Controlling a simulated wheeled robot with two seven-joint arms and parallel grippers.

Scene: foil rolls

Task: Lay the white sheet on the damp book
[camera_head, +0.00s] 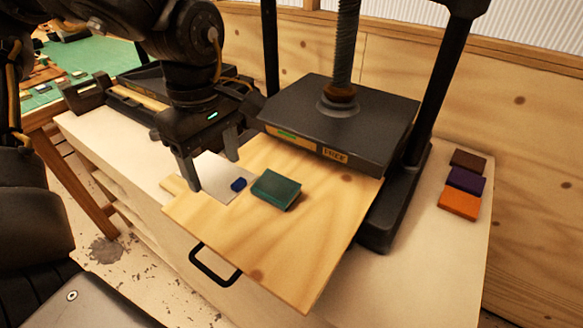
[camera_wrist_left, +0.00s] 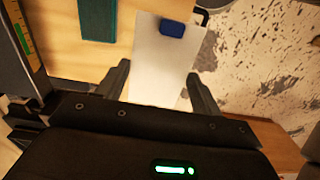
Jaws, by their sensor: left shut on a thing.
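The white sheet (camera_head: 214,180) is between the fingers of my left gripper (camera_head: 212,173), which is shut on it. The sheet has a blue tab (camera_head: 238,184) at its far end and lies over the left part of the wooden board; any gap beneath it is hard to judge. The sheet also shows in the left wrist view (camera_wrist_left: 160,65), with one finger on each side. A teal-green book (camera_head: 276,189) lies flat on the board, just right of the sheet and apart from it. The book also shows at the top of the left wrist view (camera_wrist_left: 98,20). My right gripper is not in view.
The wooden board (camera_head: 285,245) juts out from under a black screw press (camera_head: 345,110), whose plate stands close behind the book. Brown, purple and orange blocks (camera_head: 459,204) lie at right. The board's front is clear.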

